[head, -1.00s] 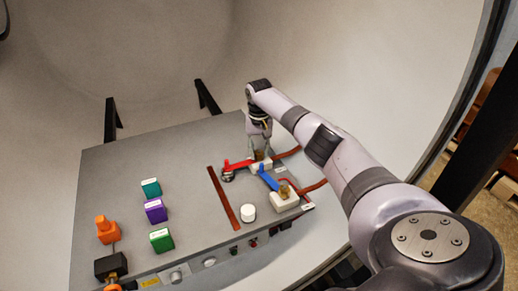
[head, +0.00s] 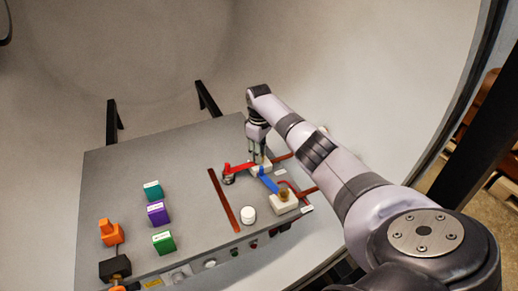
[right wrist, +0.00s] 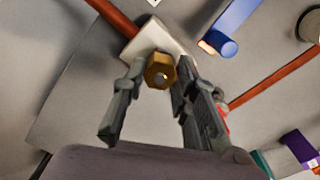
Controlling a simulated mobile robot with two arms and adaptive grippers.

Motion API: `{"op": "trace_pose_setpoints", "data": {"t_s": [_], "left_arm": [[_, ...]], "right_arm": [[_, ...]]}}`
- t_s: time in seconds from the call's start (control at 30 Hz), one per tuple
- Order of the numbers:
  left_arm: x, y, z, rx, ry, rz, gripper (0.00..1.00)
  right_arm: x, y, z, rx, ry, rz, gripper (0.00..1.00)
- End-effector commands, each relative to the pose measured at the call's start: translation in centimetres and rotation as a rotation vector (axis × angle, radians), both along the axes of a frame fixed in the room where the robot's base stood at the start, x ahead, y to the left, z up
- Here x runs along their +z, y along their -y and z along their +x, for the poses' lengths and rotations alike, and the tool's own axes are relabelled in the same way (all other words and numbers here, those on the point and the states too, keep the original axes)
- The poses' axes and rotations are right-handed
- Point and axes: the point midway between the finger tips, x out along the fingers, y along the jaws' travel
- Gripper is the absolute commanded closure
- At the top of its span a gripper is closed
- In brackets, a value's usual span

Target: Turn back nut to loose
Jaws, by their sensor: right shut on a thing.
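The back nut is a brass hex nut (right wrist: 160,72) on a white block (right wrist: 163,40), which also shows in the head view (head: 262,169). My right gripper (head: 257,156) points down at this back block in the head view. In the right wrist view its two fingers (right wrist: 157,76) stand on either side of the nut, shut on it. In the head view the fingers mostly hide the nut. A second brass nut (head: 284,194) sits on the front white block (head: 284,204), clear of the gripper. My left gripper is not in view.
A red lever (head: 236,167) and a blue lever (head: 268,181) lie close to the gripper. Red-brown bars run right from the blocks. A white knob (head: 248,215), teal, purple and green blocks and an orange part (head: 111,233) stand left on the grey panel (head: 120,180).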

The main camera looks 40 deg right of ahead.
Motion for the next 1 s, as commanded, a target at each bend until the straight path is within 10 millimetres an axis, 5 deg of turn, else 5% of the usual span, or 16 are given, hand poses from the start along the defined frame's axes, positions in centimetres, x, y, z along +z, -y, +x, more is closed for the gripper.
{"op": "trace_pose_setpoints", "data": {"t_s": [1.0], "left_arm": [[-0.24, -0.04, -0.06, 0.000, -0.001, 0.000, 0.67]], "right_arm": [[0.20, 0.02, 0.20, 0.898, 0.006, -0.002, 1.00]]}}
